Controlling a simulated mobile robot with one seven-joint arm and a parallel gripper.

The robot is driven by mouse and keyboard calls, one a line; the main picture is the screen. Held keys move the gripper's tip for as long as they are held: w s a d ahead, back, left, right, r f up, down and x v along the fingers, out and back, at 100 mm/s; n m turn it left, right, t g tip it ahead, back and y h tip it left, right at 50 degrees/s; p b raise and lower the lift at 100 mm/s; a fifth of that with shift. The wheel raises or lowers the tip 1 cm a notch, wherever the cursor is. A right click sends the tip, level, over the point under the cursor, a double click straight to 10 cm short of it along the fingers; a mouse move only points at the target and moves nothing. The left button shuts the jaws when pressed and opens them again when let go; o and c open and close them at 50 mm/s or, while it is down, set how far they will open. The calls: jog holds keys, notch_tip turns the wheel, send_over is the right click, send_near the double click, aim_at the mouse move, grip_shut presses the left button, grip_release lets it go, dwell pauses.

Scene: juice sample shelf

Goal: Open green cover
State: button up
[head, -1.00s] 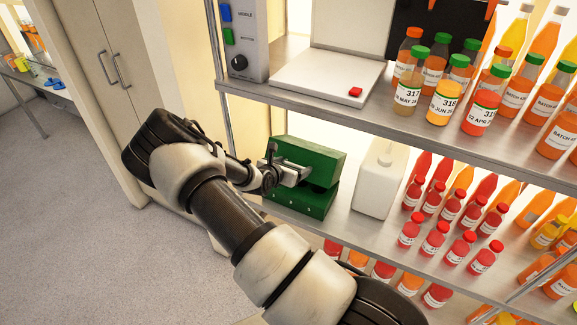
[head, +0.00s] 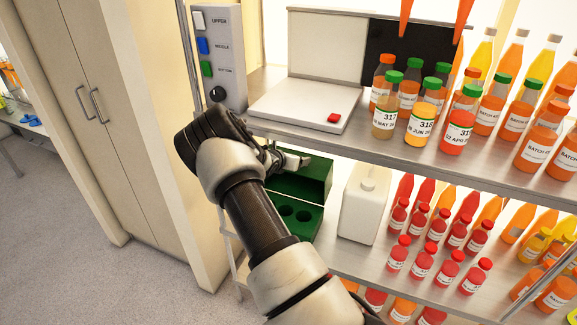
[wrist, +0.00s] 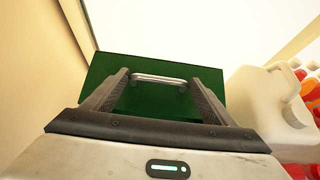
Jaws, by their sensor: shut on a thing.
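The green cover (head: 316,181) belongs to a green box on the lower shelf and is tilted up. Below it the green base (head: 310,222) shows round dark holes. My gripper (head: 298,161) is at the cover's handle at its upper edge. In the wrist view the cover (wrist: 150,105) fills the middle, and its metal bar handle (wrist: 158,78) runs between the two fingers of my gripper (wrist: 158,86). The gripper is shut on the handle. My arm hides the left part of the box in the head view.
A white jug (head: 362,212) stands just right of the box. Several small red bottles (head: 421,265) stand further right. The upper shelf edge (head: 400,150) runs close above the cover. A control panel (head: 219,58) with coloured buttons is at upper left.

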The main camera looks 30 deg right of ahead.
jog(key=shift+w+d+r, duration=0.3)
jog(key=shift+d+r, duration=0.25)
jog(key=shift+d, duration=0.15)
jog(key=shift+w, duration=0.1)
jog(key=o, duration=1.2)
jog(key=shift+r, duration=0.1)
jog(key=shift+a+f, duration=0.2)
jog(key=shift+f, duration=0.05)
jog(key=s+a+r+b, duration=0.1)
jog(key=s+a, duration=0.2)
jog(key=a, duration=0.1)
jog(key=s+a+b, duration=0.1)
jog(key=s+a, duration=0.3)
jog(key=s+a+r, duration=0.1)
jog(key=s+a, duration=0.2)
jog(key=a, duration=0.1)
jog(key=shift+s+a+r+b, duration=0.15)
jog(key=shift+a+r+b, duration=0.15)
jog(key=shift+a+b, duration=0.1)
